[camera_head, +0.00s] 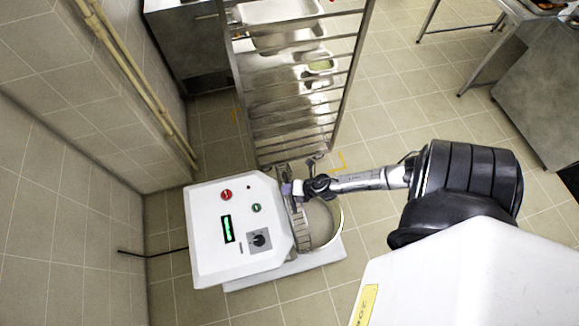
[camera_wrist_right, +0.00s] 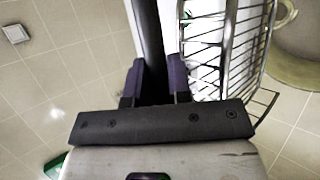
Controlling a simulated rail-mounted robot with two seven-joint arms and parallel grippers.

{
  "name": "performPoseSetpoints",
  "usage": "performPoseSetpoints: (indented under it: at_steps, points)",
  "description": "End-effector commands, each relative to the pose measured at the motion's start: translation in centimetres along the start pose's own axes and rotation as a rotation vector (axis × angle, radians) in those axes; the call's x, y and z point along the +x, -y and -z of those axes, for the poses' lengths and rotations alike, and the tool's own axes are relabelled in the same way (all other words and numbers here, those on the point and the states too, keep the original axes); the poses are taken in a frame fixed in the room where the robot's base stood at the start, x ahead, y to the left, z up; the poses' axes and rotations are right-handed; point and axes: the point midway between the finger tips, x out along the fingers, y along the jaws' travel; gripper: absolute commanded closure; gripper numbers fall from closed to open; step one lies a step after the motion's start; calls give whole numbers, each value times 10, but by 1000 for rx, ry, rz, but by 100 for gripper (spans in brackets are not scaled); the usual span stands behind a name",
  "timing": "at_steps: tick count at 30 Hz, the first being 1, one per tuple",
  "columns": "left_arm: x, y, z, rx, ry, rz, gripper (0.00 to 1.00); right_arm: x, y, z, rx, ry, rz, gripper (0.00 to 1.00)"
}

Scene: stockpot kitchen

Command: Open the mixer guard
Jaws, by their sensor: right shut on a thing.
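The mixer (camera_head: 215,250) stands at the lower centre of the head view, its white control head above a round steel bowl (camera_head: 325,222). The wire mixer guard (camera_head: 302,232) is at the right side of the head, beside the bowl opening. In the right wrist view the guard's wire cage (camera_wrist_right: 228,45) is right of the fingers. My right gripper (camera_head: 293,188) is at the upper end of the guard. In the wrist view its fingers (camera_wrist_right: 155,82) are shut on a dark upright part at the guard's edge, partly hidden by the fingers. My left gripper is out of view.
A tall metal tray rack (camera_head: 295,100) stands just behind the mixer. A tiled wall (camera_head: 60,220) with pipes is at the left, and a black cable (camera_head: 150,254) runs from the mixer towards it. Steel tables (camera_head: 540,80) are at the upper right. The floor between is open.

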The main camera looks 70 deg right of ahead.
Motion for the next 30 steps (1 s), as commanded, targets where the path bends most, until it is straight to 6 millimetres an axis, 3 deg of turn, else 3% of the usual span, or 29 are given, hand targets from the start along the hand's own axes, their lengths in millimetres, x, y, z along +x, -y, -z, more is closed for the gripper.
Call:
performPoseSetpoints:
  at_steps: [7, 8, 15, 24, 30]
  points:
    - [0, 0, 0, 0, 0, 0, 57, 0, -1, 0, -2, 0, -2, 100]
    - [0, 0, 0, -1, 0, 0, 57, 0, -1, 0, -2, 0, -2, 80]
    - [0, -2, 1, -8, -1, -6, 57, 0, 0, 0, -2, 0, -1, 57]
    - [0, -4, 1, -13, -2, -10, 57, -2, 0, 0, -1, 0, 0, 56]
    - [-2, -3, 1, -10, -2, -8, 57, -26, 1, 0, -3, -1, 2, 56]
